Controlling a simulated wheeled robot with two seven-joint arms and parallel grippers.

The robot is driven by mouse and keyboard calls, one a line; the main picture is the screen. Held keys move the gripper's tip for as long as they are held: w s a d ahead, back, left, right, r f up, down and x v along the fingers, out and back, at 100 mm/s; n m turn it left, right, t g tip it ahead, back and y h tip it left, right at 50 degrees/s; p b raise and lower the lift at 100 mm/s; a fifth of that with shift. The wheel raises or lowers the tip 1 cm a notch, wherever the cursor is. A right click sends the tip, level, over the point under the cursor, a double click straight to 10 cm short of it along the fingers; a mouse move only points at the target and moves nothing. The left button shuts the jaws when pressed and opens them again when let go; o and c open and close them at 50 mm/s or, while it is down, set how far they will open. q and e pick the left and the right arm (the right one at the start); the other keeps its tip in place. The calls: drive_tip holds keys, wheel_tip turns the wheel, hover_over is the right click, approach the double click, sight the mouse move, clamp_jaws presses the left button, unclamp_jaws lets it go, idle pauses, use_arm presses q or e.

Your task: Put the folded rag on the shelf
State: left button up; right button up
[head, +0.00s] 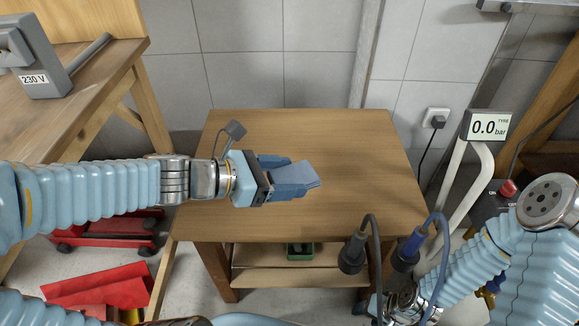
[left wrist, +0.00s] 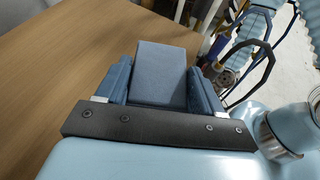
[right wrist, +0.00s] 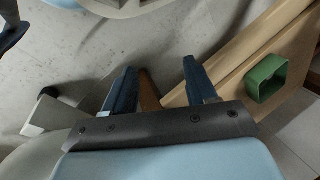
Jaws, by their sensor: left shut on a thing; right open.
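The folded rag (head: 302,172) is a flat blue-grey block. My left gripper (head: 287,178) is shut on it and holds it over the wooden table. In the left wrist view, the rag (left wrist: 161,72) sits between both fingers and sticks out beyond them. The shelf (head: 270,275) is a lower wooden board beneath the tabletop, partly hidden by the table's front edge. My right gripper (right wrist: 160,88) is open and empty in the right wrist view, low beside the table. In the head view its fingers are hard to make out.
The tabletop (head: 350,140) is bare. A green open box (right wrist: 267,78) stands on the lower shelf. A gauge on a white stand (head: 486,127) is at right. Red objects (head: 105,285) lie on the floor at left.

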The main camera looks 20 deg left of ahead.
use_arm(q)
drive_tip(key=w+a+f+p, duration=0.1)
drive_tip(key=w+f+p, duration=0.1)
drive_tip(key=w+f, duration=0.1)
drive_tip(key=w+a+f+p, duration=0.1)
drive_tip(key=w+f+p, duration=0.1)
drive_tip(key=w, duration=0.3)
drive_tip(key=w+a+f+p, duration=0.2)
drive_tip(key=w+f, duration=0.2)
drive_tip(key=shift+w, duration=0.2)
drive_tip(key=shift+w+f, duration=0.4)
drive_tip(key=shift+f, duration=1.6)
drive_tip(key=shift+f, duration=0.2)
drive_tip(key=o, duration=1.1)
drive_tip(key=shift+r, duration=0.1)
